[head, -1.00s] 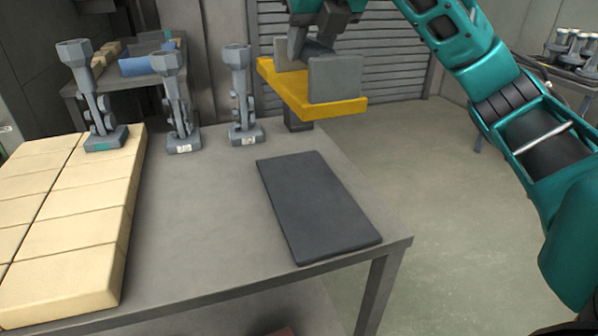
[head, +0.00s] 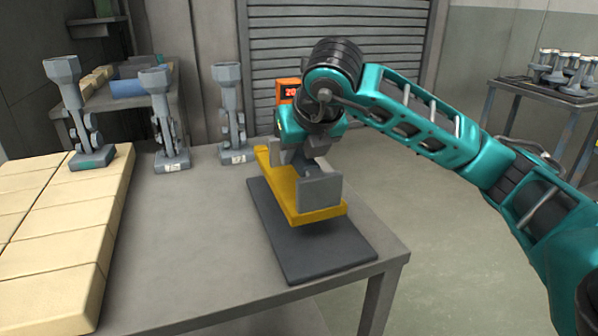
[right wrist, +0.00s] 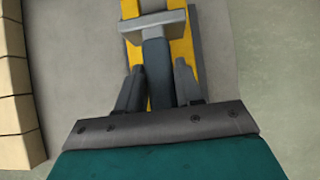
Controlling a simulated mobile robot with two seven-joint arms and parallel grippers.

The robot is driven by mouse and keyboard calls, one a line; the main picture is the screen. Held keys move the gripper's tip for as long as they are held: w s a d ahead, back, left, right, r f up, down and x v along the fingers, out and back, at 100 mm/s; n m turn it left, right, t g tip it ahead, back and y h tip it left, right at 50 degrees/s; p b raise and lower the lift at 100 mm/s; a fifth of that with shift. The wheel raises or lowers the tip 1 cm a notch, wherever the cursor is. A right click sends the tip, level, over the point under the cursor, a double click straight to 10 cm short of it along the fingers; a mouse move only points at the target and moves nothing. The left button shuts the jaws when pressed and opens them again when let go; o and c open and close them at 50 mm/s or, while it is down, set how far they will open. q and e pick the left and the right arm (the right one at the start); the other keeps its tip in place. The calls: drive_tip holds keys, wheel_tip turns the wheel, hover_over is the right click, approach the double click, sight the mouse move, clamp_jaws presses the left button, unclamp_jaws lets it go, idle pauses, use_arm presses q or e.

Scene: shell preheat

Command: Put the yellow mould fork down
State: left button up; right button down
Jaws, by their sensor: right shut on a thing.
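The yellow mould fork (head: 285,195) has two upright grey plates on it. In the head view it is level over the dark mat (head: 325,255), with a shadow under its near end; a small gap seems to show beneath. My right gripper (head: 311,160) is shut on the fork from above. In the right wrist view the fork (right wrist: 184,50) lies ahead of the two fingers (right wrist: 158,88), with a dark grip bar between them. My left gripper is not in view.
Cream blocks (head: 60,235) fill the left of the grey table (head: 190,235). Three grey stemmed pieces (head: 232,115) stand along the back edge, left of the fork. An orange display (head: 289,91) is behind my arm. A side table (head: 535,95) with similar pieces stands at right.

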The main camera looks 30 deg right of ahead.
wheel_tip(320, 180, down, 4)
drive_tip(key=shift+r, duration=0.1)
drive_tip(key=shift+b, duration=0.45)
drive_tip(key=c, duration=0.7)
unclamp_jaws()
drive_tip(key=shift+c, duration=0.2)
